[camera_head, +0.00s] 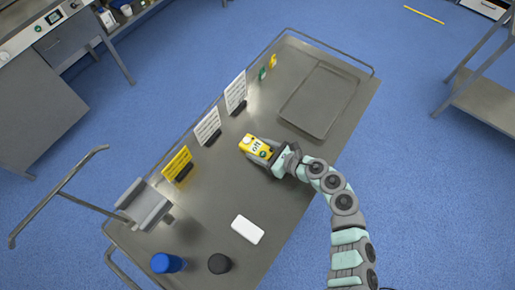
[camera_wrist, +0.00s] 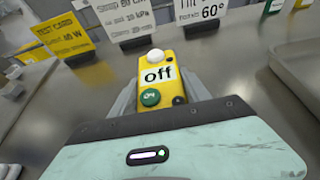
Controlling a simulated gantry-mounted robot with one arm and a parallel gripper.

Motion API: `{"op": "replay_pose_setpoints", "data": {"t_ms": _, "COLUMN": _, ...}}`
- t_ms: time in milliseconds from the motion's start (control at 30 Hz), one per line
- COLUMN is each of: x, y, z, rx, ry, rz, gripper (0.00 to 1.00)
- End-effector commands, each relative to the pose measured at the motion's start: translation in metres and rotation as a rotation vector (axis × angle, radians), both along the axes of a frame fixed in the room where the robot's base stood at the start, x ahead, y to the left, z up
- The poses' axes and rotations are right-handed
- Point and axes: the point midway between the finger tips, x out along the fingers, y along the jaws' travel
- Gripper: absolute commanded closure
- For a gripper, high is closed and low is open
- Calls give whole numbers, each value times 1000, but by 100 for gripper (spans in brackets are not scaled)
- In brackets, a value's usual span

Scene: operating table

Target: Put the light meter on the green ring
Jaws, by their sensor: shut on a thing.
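The light meter is a yellow box (camera_head: 248,142) with a white dome, an "off" label and a green button. It also shows in the wrist view (camera_wrist: 168,85). My gripper (camera_head: 263,153) is shut on it, with a grey finger on each side in the wrist view (camera_wrist: 160,97). The meter is over the middle of the grey table; I cannot tell whether its underside touches the top. I see no clear green ring in either view. A small green item (camera_head: 262,73) stands at the far edge, too small to make out.
A yellow card (camera_head: 177,164) and two white cards (camera_head: 207,127) (camera_head: 235,93) stand along the back rail. A shallow tray (camera_head: 318,100) lies to the right. A white block (camera_head: 247,229), blue cup (camera_head: 167,263) and black cup (camera_head: 220,264) are near the front.

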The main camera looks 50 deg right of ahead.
Motion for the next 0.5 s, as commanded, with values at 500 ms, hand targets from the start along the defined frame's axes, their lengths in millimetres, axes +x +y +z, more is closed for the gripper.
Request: {"op": "replay_pose_setpoints", "data": {"t_ms": 500, "x": 0, "y": 0, "z": 7, "rx": -1, "ry": -1, "rz": -1, "gripper": 100}}
